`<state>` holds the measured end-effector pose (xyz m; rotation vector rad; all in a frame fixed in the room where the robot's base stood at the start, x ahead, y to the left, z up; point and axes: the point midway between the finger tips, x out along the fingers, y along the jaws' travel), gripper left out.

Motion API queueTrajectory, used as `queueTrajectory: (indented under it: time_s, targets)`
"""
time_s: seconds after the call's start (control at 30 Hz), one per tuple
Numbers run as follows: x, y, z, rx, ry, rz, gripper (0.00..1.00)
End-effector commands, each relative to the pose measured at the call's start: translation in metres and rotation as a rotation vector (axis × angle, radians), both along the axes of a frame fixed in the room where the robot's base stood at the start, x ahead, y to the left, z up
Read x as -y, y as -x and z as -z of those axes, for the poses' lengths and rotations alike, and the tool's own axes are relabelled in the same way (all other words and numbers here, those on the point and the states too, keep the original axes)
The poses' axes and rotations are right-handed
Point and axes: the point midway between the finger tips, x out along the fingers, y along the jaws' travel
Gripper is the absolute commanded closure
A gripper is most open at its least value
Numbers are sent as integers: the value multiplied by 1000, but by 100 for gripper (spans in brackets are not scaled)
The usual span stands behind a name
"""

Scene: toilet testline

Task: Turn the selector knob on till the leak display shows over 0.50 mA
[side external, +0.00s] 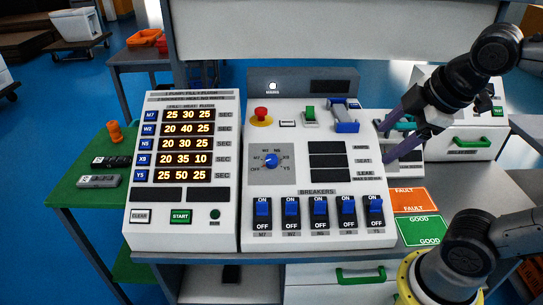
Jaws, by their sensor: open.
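The blue selector knob (271,160) sits on a grey square plate at the left of the right-hand white panel (258,213). Small position labels surround it, and they are too small to read surely. The leak display (328,175) is the lowest of three stacked dark windows to the right of the knob. It is dark and shows no figure. My gripper (384,134) is at the right edge of this panel, well to the right of the knob and apart from it. Its fingers are open, with nothing seen between them.
A row of blue breakers (320,208) lines the panel's front, levers toward ON. Left, a timer panel (146,203) shows lit numbers. FAULT and GOOD cards (421,230) lie right.

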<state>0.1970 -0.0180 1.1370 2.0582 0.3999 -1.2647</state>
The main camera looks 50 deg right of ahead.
Motion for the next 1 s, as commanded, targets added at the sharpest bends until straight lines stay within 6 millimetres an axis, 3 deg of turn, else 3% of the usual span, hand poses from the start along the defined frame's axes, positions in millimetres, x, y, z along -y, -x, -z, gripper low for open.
queueTrajectory:
  time_s: [0.13,0.3,0.47,0.6,0.73,1.0]
  targets:
    - [4,-52,-25,-88,248,-354,28]
    - [-2,-117,-35,-207,478,-714,28]
    - [-20,-177,-24,-314,624,-977,28]
    - [-41,-217,-1,-387,681,-1105,28]
    - [-59,-236,24,-431,684,-1152,28]
    - [-69,-240,51,-469,676,-1189,28]
